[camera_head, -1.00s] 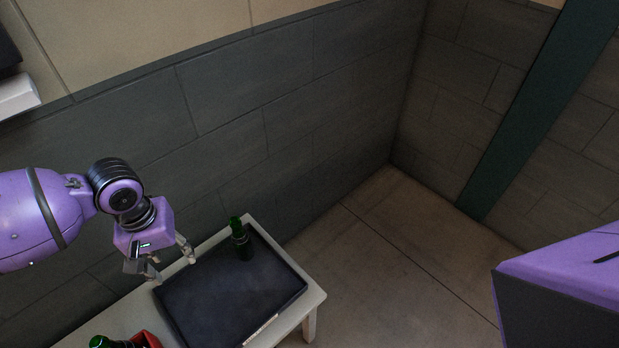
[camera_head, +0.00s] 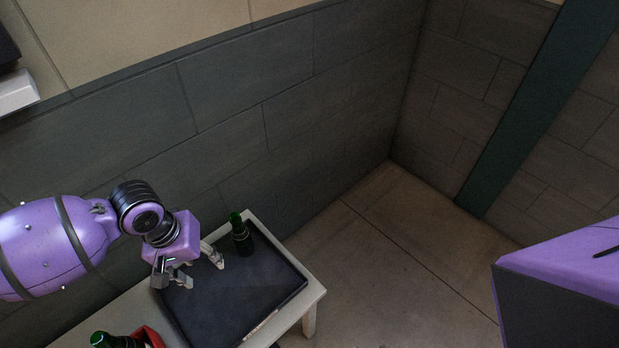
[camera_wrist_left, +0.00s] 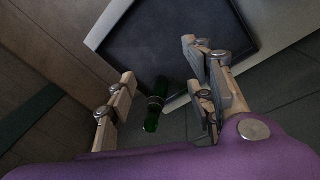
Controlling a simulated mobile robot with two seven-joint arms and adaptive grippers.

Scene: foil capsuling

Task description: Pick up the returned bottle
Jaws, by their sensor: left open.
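A dark green bottle (camera_head: 241,236) stands upright on the black tray (camera_head: 235,310) near its far corner. In the left wrist view the bottle (camera_wrist_left: 155,108) shows between the two fingers, nearer the left one, with its neck toward the camera. My left gripper (camera_head: 192,274) is open and empty, over the tray to the left of the bottle and apart from it. Its fingers also show in the left wrist view (camera_wrist_left: 165,100). My right gripper is not in view.
The tray lies on a white table (camera_head: 312,291) beside a grey panelled wall (camera_head: 230,110). A second green bottle (camera_head: 108,340) is at the bottom left, with a red object (camera_head: 150,336) next to it. Open floor (camera_head: 370,260) lies right of the table.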

